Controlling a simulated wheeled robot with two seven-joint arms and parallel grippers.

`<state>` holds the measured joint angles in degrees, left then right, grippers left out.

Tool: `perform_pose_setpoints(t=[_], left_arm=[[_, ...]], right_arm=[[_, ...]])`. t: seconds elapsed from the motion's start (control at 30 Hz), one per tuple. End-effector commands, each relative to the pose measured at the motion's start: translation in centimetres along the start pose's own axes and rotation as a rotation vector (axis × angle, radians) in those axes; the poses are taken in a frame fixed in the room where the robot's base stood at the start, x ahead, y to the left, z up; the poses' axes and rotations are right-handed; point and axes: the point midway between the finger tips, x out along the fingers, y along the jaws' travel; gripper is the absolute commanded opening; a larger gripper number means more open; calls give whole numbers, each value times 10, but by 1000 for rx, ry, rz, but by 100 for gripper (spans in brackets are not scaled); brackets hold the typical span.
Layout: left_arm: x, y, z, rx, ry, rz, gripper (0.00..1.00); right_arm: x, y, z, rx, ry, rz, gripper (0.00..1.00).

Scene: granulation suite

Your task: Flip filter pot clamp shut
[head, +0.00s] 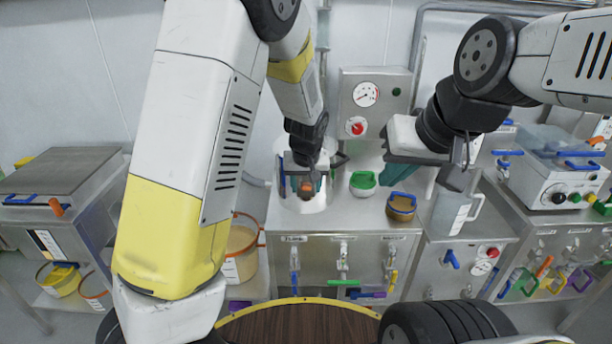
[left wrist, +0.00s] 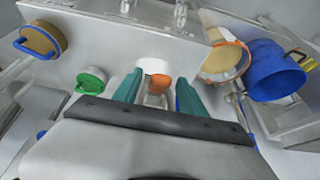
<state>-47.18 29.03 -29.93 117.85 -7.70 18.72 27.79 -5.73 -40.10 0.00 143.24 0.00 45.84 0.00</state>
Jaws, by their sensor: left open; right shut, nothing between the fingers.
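The filter pot (head: 303,205) is a pale cylinder on the steel bench, partly hidden by my left arm and hand. An orange part (head: 306,187), perhaps the clamp's tip, shows at its front, and a blue part shows at its left side. My left gripper (head: 305,186) is over the pot, its teal fingers apart. In the left wrist view, the orange part (left wrist: 160,83) and white pot surface (left wrist: 154,66) appear between the open fingers (left wrist: 158,92). I cannot tell whether they touch or how far the clamp is closed. My right gripper (head: 422,180) is shut and empty, right of the pot.
A green-lidded pot (head: 363,182) and a brown pot with a blue handle (head: 401,206) stand right of the filter pot. A gauge panel (head: 372,105) rises behind.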

Motion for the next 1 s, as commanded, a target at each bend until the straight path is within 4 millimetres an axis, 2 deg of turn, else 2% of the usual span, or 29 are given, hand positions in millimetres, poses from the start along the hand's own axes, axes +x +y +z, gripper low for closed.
perform_pose_setpoints(t=[0.13, 0.3, 0.4, 1.0], left_arm=[[0, 0, 0, 0, 0, 0, 49], [0, 0, 0, 0, 0, 0, 16], [0, 0, 0, 0, 0, 0, 0], [-1, 0, 0, 0, 0, 0, 0]], right_arm=[[0, 0, 0, 0, 0, 0, 0], [0, 0, 0, 0, 0, 0, 0], [0, 0, 0, 0, 0, 0, 0], [0, 0, 0, 0, 0, 0, 0]])
